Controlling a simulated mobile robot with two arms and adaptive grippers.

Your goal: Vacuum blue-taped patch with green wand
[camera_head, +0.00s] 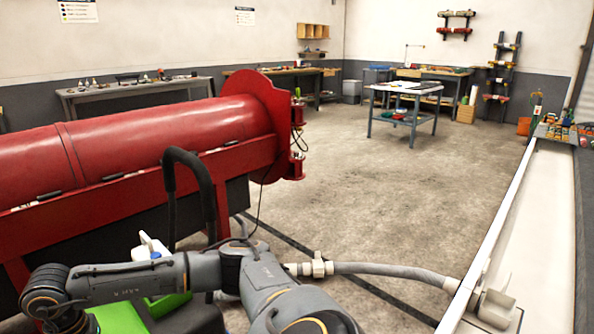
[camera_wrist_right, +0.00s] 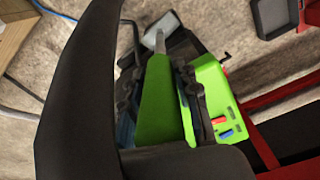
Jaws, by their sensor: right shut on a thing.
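In the right wrist view, my right gripper (camera_wrist_right: 157,78) has its dark fingers on both sides of the green wand (camera_wrist_right: 158,112) and is shut on it. A grey tube leads from the wand's green part to a pale end piece (camera_wrist_right: 160,30). A green machine body (camera_wrist_right: 207,78) with red and blue controls is close beside the gripper. In the head view, green machine parts (camera_head: 118,318) show at the lower left, partly behind my arm. My left gripper is not in view. I see no blue-taped patch in either view.
A large red cylinder machine (camera_head: 150,135) fills the left. A pale hose (camera_head: 385,269) runs right to a white fitting (camera_head: 494,306) on a long white ledge (camera_head: 490,247). A blue-grey table (camera_head: 405,90) stands farther back. The concrete floor (camera_head: 400,180) between is mostly clear.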

